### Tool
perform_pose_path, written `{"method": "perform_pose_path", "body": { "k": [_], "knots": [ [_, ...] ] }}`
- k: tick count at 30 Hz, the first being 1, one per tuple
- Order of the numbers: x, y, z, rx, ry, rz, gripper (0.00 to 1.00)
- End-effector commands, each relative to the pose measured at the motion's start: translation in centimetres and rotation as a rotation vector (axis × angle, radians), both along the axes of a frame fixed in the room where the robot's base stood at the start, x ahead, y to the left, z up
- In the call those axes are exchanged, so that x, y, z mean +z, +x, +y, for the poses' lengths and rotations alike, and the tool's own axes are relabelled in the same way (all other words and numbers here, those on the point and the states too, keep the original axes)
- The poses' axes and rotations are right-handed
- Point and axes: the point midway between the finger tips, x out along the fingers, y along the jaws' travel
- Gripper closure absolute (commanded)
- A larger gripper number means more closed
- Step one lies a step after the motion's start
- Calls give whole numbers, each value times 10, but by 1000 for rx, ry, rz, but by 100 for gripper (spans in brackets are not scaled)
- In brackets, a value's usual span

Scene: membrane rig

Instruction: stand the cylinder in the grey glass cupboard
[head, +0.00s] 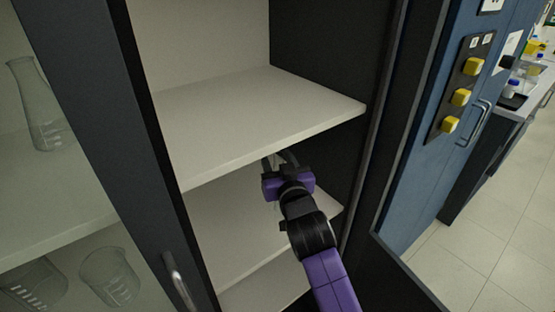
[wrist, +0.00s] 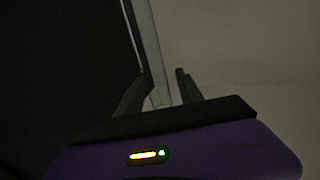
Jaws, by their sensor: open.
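The grey glass cupboard (head: 112,100) stands open in front of me, with pale shelves inside. My gripper (head: 279,162) reaches into it, under the upper shelf (head: 250,112) and above the shelf below (head: 235,225). In the wrist view a clear, narrow glass cylinder (wrist: 150,50) stands between the two fingers of my gripper (wrist: 161,85). The jaws are open, and the cylinder is nearer the left finger. Whether it touches that finger, and how its base meets the shelf, I cannot tell. In the head view the cylinder is mostly hidden by my gripper and wrist.
A glass flask (head: 40,105) and beakers (head: 110,277) stand behind the glass at left. A door handle (head: 178,280) is at the lower left. The cupboard's dark side wall is close right of my gripper. The upper shelf is bare. A blue cabinet (head: 415,190) stands at right.

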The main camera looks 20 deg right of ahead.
Motion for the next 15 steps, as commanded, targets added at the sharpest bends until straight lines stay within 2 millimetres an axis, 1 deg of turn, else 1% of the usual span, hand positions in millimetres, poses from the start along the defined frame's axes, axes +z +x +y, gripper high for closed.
{"method": "perform_pose_path", "body": {
  "k": [3,5,8,15],
  "knots": [
    [4,-1,0,0,0,0,57],
    [1,-9,1,1,0,0,57],
    [0,-25,2,1,0,1,57],
    [0,-76,6,1,1,1,57]
  ]
}}
